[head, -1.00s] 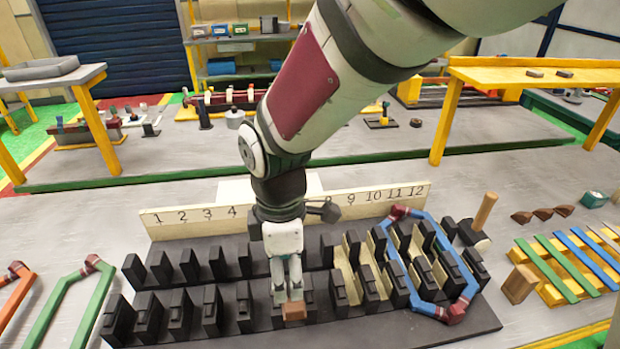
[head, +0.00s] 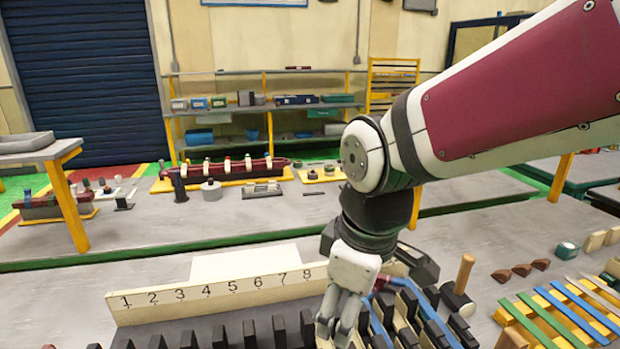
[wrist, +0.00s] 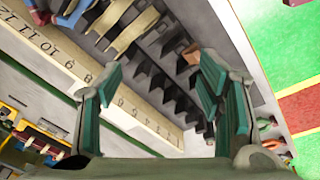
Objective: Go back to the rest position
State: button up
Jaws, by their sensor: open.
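My gripper (head: 340,318) is open and empty. In the head view it hangs in front of the numbered board, right of the number 8, above the slotted black stator block (head: 238,333). In the wrist view my gripper (wrist: 160,90) has its two green-padded fingers spread wide. The stator block (wrist: 150,75) lies beyond them with its rows of black teeth. A small brown block (wrist: 191,57) shows among the teeth near the right finger. The blue coil (head: 436,297) is partly hidden behind my gripper in the head view.
The numbered board (head: 220,292) stands along the block's back edge. A mallet (head: 461,282) and a yellow rack with coloured strips (head: 560,318) lie to the right. A yellow-legged table (head: 70,205) stands at left. Shelves (head: 262,110) stand at the back.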

jog(key=s+d+r+m+t, duration=0.1)
jog(key=s+d+r+m, duration=0.1)
jog(key=s+d+m, duration=0.1)
jog(key=s+d+r+m+t, duration=0.1)
jog(key=s+d+r+m, duration=0.1)
jog(key=d+m, duration=0.3)
jog(key=s+d+r+m+t+h, duration=0.1)
jog(key=s+d+r+m, duration=0.1)
jog(key=d, duration=0.4)
jog(key=s+m, duration=0.1)
jog(key=m, duration=0.1)
jog(key=shift+s+m, duration=0.3)
jog(key=shift+s, duration=0.05)
jog(key=shift+d, duration=0.1)
